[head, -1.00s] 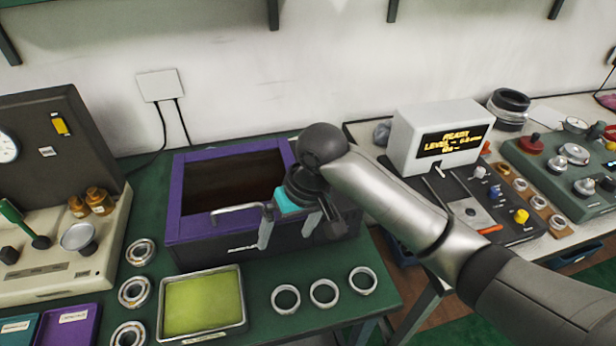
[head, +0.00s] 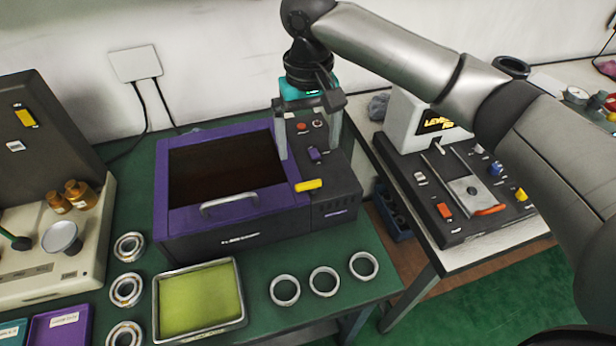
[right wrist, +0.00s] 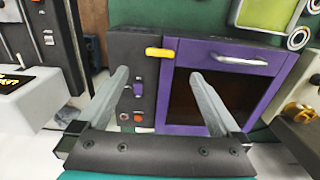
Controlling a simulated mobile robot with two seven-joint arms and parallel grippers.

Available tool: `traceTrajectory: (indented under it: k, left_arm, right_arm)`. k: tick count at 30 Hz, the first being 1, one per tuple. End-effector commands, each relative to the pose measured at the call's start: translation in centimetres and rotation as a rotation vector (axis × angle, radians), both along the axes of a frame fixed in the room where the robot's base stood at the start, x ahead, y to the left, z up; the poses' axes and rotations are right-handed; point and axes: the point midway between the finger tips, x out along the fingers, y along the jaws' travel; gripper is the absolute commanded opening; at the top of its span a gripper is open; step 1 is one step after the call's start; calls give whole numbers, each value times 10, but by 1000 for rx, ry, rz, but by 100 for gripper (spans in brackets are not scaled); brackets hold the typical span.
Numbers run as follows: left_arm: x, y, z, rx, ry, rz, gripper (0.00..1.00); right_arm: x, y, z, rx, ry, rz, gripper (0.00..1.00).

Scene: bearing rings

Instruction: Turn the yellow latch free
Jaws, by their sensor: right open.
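The yellow latch (head: 309,185) is a short bar lying crosswise at the front right of the purple-framed lid (head: 228,206) of a dark box machine. It also shows in the right wrist view (right wrist: 160,53), beside the purple frame's corner. My right gripper (head: 309,152) is open and empty, pointing down above the machine's control panel, behind the latch and apart from it. In the right wrist view its two fingers (right wrist: 158,82) stand wide apart, with the latch beyond them. My left gripper is not in view.
The control panel (head: 335,180) carries a purple switch (head: 315,154) and a red button (head: 302,127) near my fingers. The lid has a metal handle (head: 229,203). A yellow-green tray (head: 200,300) and several bearing rings (head: 324,281) lie in front.

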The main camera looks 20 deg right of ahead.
Motion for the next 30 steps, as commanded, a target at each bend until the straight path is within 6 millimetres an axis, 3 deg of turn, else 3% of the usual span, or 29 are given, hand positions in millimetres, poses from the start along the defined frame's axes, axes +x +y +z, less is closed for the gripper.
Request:
traceTrajectory:
  k: [6, 13, 18, 27, 30]
  left_arm:
    - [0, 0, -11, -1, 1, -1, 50]
    - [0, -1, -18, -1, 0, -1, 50]
    - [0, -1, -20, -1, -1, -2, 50]
    - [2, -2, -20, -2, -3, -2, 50]
    - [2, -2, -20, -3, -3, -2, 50]
  right_arm:
    - [-1, -1, -51, -2, 3, -1, 100]
    - [0, 0, -88, 0, 0, 0, 100]
    - [0, 0, -100, 1, -1, 1, 100]
    - [0, 0, -102, 1, -1, 1, 100]
    - [0, 0, -102, 1, -1, 1, 90]
